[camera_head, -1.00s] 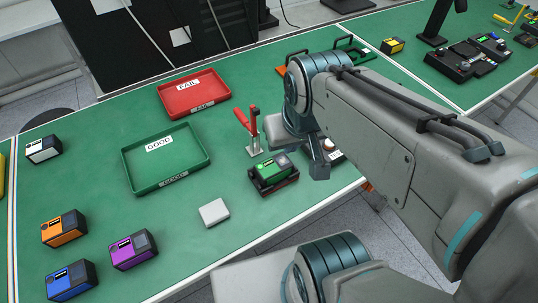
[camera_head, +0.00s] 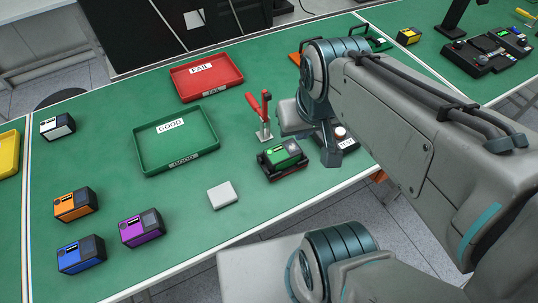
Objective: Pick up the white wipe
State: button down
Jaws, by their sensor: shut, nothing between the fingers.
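The white wipe (camera_head: 222,195) is a small, pale, folded square lying flat on the green table near its front edge. It is clear of other objects. My gripper (camera_head: 337,158) is partly hidden behind my own arm. It is shut and empty, above the table to the right of the wipe, close to the green device in its black cradle and the test button box. It is well apart from the wipe.
A green GOOD tray (camera_head: 137,152) and a red FAIL tray (camera_head: 238,78) lie behind the wipe. Purple (camera_head: 142,229), orange (camera_head: 75,205) and blue (camera_head: 80,255) devices stand to the left.

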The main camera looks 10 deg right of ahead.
aim_at(222, 195)
jog(key=k, duration=1)
jog(key=u, duration=1.55)
jog(key=i, duration=0.95)
jog(key=z, duration=1.65)
